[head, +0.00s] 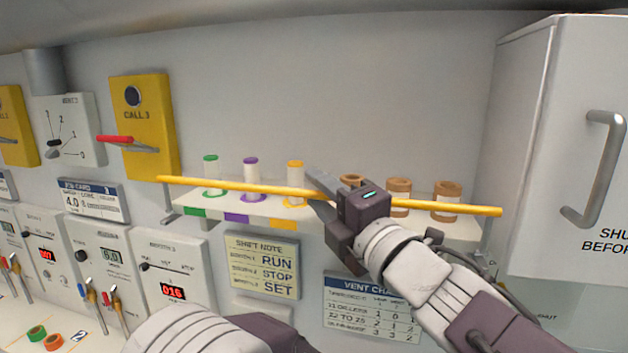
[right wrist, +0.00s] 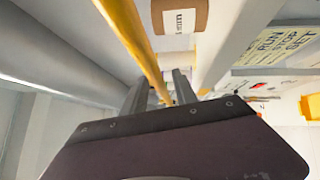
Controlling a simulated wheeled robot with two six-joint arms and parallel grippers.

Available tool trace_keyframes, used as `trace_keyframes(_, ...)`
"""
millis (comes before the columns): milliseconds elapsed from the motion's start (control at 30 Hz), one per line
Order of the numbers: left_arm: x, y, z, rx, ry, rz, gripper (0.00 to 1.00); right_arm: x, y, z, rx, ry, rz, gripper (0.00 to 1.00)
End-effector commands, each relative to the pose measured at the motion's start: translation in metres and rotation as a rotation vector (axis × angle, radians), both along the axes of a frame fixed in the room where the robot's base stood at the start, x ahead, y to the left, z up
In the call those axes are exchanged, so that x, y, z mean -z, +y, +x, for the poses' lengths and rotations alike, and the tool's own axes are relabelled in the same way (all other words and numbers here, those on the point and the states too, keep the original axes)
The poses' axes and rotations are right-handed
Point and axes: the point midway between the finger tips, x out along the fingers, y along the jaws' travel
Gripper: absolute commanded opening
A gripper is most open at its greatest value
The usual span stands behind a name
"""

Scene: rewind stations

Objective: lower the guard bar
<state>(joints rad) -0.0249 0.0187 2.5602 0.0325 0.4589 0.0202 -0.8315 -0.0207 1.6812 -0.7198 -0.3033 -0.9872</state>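The yellow guard bar (head: 235,186) runs nearly level across the front of the spool shelf, sloping slightly down to the right in the head view. My right gripper (head: 318,187) is at the middle of the bar, with one finger above it and one below. In the right wrist view the bar (right wrist: 140,45) passes between the two fingers (right wrist: 161,92), which stand apart with gaps beside the bar. My left arm shows at the bottom of the head view; its gripper is not in view.
The shelf (head: 340,209) behind the bar holds green, purple and yellow-capped spools and several brown ones (head: 447,202). A grey cabinet (head: 540,150) with a handle stands at right. Yellow call box (head: 146,125), control panels and a shift note (head: 262,265) are on the wall.

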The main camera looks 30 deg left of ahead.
Motion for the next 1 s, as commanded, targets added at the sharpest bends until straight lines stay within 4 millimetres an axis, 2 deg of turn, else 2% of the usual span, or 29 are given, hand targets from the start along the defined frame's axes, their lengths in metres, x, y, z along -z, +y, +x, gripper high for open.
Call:
trace_keyframes(133, -0.008, 0.0, 0.0, 0.0, 0.0, 0.0, 0.36, -0.004, 0.015, 0.009, 0.0, 0.001, 0.0, 0.34)
trace_keyframes(433, -0.007, 0.0, 0.0, 0.0, 0.0, 0.0, 0.36, -0.003, 0.018, 0.011, 0.001, 0.001, 0.001, 0.34)
trace_keyframes(500, -0.007, 0.0, 0.0, 0.0, 0.0, 0.0, 0.36, -0.003, 0.018, 0.011, 0.001, 0.001, 0.001, 0.15)
trace_keyframes(567, -0.007, 0.0, 0.0, 0.0, 0.0, 0.0, 0.36, -0.003, 0.018, 0.011, 0.001, 0.001, 0.001, 0.0)
trace_keyframes(1000, -0.008, 0.0, 0.0, 0.0, 0.0, 0.0, 0.36, -0.005, 0.017, 0.011, 0.0, -0.001, 0.003, 0.0)
